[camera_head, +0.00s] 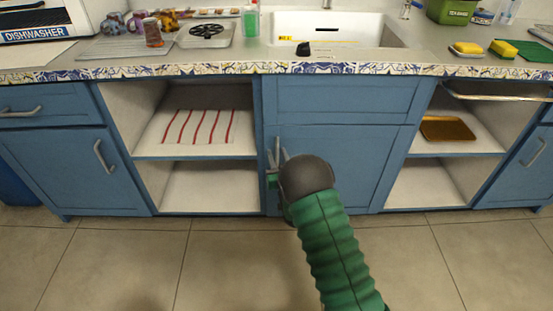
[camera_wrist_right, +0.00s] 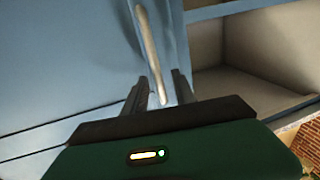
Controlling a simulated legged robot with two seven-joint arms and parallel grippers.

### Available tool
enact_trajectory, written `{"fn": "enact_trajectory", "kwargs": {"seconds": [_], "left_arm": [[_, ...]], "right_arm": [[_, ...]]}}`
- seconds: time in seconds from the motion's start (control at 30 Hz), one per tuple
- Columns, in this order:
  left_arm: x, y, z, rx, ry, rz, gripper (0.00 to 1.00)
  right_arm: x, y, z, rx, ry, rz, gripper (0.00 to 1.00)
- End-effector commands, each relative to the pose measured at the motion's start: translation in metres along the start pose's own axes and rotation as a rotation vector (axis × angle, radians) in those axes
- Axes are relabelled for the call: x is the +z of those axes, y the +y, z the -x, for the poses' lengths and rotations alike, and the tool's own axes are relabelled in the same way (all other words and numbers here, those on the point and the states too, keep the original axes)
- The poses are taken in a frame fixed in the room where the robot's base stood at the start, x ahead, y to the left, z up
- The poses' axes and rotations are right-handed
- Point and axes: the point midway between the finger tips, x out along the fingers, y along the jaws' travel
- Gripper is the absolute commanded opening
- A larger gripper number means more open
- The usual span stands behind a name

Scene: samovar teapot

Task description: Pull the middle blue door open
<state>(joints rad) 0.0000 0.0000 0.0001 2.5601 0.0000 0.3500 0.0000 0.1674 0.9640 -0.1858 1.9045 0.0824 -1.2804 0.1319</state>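The middle blue door (camera_head: 365,155) is under the sink and looks closed, flush with its frame. Its vertical metal handle (camera_head: 277,148) is near the door's left edge. My right gripper (camera_head: 278,164) is at this handle, with its arm coming up from the bottom and hiding part of the door's lower left. In the right wrist view, the handle (camera_wrist_right: 149,45) runs down between the two dark fingers of my right gripper (camera_wrist_right: 160,88). The fingers are apart, with gaps beside the handle. My left gripper is out of view.
Open shelves (camera_head: 210,186) flank the door; a striped cloth (camera_head: 198,127) lies on the left ones and a brown tray (camera_head: 447,130) on the right ones. The counter edge (camera_head: 230,69) overhangs above. The tiled floor (camera_head: 130,265) in front is clear.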

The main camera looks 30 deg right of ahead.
Motion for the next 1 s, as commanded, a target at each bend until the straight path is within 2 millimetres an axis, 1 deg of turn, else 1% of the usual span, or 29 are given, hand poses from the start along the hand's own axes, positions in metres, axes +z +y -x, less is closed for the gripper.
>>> {"fn": "enact_trajectory", "kwargs": {"seconds": [0.03, 0.13, 0.37, 0.47, 0.6, 0.63, 1.0], "left_arm": [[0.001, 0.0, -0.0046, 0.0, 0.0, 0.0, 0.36], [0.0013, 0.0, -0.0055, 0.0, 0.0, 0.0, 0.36], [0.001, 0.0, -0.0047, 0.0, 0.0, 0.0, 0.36], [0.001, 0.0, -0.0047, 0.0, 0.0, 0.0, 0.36], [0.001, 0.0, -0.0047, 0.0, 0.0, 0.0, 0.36], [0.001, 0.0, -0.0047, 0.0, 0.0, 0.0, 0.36], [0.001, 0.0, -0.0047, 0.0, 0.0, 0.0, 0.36]], "right_arm": [[0.0017, 0.0002, -0.0056, 0.0, 0.002, 0.0, 0.33], [0.0004, 0.0002, -0.0115, 0.0, 0.0, 0.0, 0.33], [-0.0007, 0.0002, -0.0125, 0.0, -0.001, 0.001, 0.33], [-0.0006, 0.0001, -0.0124, 0.0, -0.001, 0.001, 0.21], [-0.0004, 0.0001, -0.0122, 0.0, -0.001, 0.001, 0.02], [-0.0003, 0.0002, -0.0122, 0.0, -0.001, 0.001, 0.0], [0.0, 0.0002, -0.0121, 0.0, -0.002, 0.001, 0.0]]}}
